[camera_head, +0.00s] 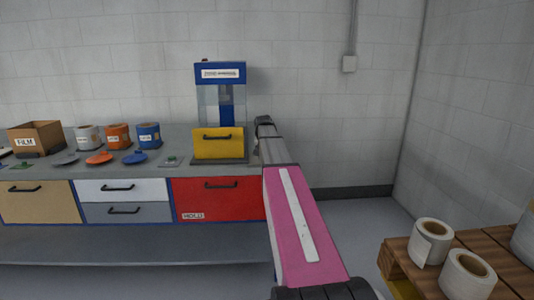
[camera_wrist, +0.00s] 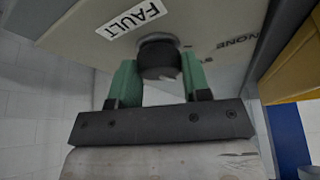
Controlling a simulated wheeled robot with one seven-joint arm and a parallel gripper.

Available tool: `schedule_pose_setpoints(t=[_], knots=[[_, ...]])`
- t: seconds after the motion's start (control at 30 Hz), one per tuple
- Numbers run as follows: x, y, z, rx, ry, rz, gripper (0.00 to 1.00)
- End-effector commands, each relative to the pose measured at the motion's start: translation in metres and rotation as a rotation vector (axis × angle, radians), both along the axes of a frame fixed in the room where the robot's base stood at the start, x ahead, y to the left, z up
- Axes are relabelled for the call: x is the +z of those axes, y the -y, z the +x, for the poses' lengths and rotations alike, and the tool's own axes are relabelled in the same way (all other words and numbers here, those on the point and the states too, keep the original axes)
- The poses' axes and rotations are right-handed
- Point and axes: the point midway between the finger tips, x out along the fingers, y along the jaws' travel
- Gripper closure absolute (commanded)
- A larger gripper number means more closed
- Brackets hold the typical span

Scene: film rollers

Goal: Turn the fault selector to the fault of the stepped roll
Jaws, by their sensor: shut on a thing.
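The fault selector is a dark round knob (camera_wrist: 159,62) on a pale panel (camera_wrist: 205,22) with a white FAULT label (camera_wrist: 131,17). NONE is printed right of the knob; another marking beside it is too blurred to read. My gripper (camera_wrist: 160,80) has its green fingers on either side of the knob and is shut on it. Which way the knob points is not clear. In the head view my arm reaches to the right of the yellow-and-blue machine (camera_head: 218,143), and the knob is hidden. White rolls (camera_head: 431,241) (camera_head: 468,274) stand on a pallet at right; I cannot tell whether one is stepped.
The workbench (camera_head: 185,152) at left carries a FILM box (camera_head: 35,139) and white, orange and blue canisters (camera_head: 148,134) with lids in front. Drawers, one of them red (camera_head: 218,197), are shut below. The wooden pallet (camera_head: 401,264) stands front right. Floor between is clear.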

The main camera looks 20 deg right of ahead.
Motion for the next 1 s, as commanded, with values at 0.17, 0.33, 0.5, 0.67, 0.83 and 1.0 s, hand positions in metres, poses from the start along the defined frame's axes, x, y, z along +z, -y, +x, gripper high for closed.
schedule_pose_setpoints(t=[0.17, 0.33, 0.5, 0.67, 0.83, 1.0], knots=[[0.0, 0.0, 0.0, 0.0, 0.0, 0.001, 0.8], [0.0, 0.0, 0.0, 0.001, -0.001, 0.001, 0.31], [0.0, 0.0, 0.0, 0.001, 0.0, 0.0, 0.31], [0.008, -0.002, -0.003, 0.001, 0.0, 0.0, 0.31], [0.033, -0.008, -0.012, 0.002, 0.002, 0.0, 0.31], [0.062, -0.015, -0.022, 0.002, 0.002, 0.0, 0.31]])
